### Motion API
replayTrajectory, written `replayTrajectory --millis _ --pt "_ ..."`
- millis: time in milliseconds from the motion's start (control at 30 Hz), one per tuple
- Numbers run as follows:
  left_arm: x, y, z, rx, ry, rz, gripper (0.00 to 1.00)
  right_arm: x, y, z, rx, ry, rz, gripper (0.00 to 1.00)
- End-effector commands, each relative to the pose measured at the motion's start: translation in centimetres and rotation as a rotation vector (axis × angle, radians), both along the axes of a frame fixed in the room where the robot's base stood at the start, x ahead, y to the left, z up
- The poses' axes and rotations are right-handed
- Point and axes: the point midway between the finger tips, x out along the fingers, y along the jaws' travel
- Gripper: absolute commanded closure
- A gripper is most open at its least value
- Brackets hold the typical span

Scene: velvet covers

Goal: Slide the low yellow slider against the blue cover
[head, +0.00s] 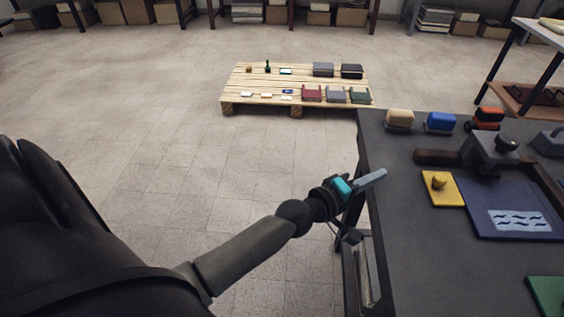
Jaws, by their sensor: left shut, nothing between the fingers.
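The low yellow slider (448,196) is a flat yellow plate with a small knob on top, lying on the dark table. The blue cover (484,215) is a flat dark blue board to its right, with a pale wave-patterned patch. Their edges look very close, and I cannot tell whether they touch. My left gripper (377,178) is shut and empty, over the table's left edge, to the left of the yellow slider and apart from it. My right gripper is not in view.
A grey block with a black knob and dark bars (436,157) sits behind the slider and cover. Beige (399,119), blue (440,122) and orange-black (488,117) blocks stand at the back. A green board (548,293) lies at front right. The table's left front is clear.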

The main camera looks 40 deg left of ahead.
Motion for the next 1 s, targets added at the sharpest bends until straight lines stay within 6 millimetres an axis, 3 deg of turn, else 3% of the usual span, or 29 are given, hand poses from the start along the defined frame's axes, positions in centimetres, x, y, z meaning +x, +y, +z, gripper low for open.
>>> replayTrajectory --millis 333,1000 --pt "-2.8 5.0 0.4 0.006 0.001 -0.004 1.00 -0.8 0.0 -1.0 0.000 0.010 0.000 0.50" --pt "-12.1 8.4 1.1 0.016 0.007 0.002 1.00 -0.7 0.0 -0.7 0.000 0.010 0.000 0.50"
